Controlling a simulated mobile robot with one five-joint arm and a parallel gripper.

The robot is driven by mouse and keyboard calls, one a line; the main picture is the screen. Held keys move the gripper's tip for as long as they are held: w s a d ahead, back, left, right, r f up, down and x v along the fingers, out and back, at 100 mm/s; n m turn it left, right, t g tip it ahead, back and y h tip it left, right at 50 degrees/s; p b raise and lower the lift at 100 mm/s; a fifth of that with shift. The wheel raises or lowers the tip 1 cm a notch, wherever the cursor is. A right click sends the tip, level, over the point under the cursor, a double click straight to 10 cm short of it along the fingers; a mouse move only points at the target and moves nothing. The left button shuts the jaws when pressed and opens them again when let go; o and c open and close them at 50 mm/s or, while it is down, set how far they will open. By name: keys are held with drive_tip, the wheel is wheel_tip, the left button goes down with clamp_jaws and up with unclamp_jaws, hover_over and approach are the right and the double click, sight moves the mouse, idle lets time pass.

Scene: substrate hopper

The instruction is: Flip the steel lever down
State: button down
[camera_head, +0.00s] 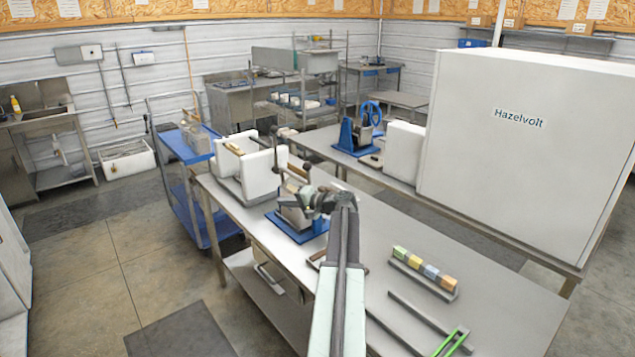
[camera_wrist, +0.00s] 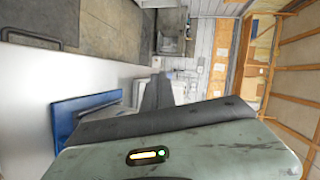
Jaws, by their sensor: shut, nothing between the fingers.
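A small steel machine (camera_head: 292,212) sits on a blue base (camera_head: 312,234) on the near steel table in the head view. Dark rods with round knobs (camera_head: 306,168) stand up behind it; I cannot tell which part is the steel lever or how it is set. My gripper (camera_head: 318,198) is at the machine's upper right side, shut and empty. It overlaps the machine in the picture, and I cannot tell whether it touches. My arm hides part of the machine's right side. In the wrist view a blue panel (camera_wrist: 80,115) lies left of my gripper; no lever can be made out.
A rail with several coloured blocks (camera_head: 424,270) and grey and green bars (camera_head: 452,340) lie right of my arm. A large white cabinet (camera_head: 530,150) stands at the right. The table's right middle is bare.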

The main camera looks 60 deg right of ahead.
drive_tip(key=s+d+r+m+t+h, duration=0.1)
drive_tip(key=s+d+r+m+h, duration=0.1)
drive_tip(key=s+d, duration=0.5)
drive_tip(key=s+d+r+m+t+h, duration=0.1)
drive_tip(key=s+d+r+m+h, duration=0.1)
drive_tip(key=s+d, duration=0.6)
drive_tip(key=shift+s+d+r+m+h+b, duration=0.35)
drive_tip(key=shift+d+r+h, duration=0.15)
drive_tip(key=shift+d+h, duration=0.3)
drive_tip(key=shift+w, duration=0.1)
drive_tip(key=w, duration=1.1)
drive_tip(key=shift+w+a+f+b, duration=0.3)
drive_tip(key=shift+w+a+f, duration=0.05)
drive_tip(key=shift+a, duration=0.05)
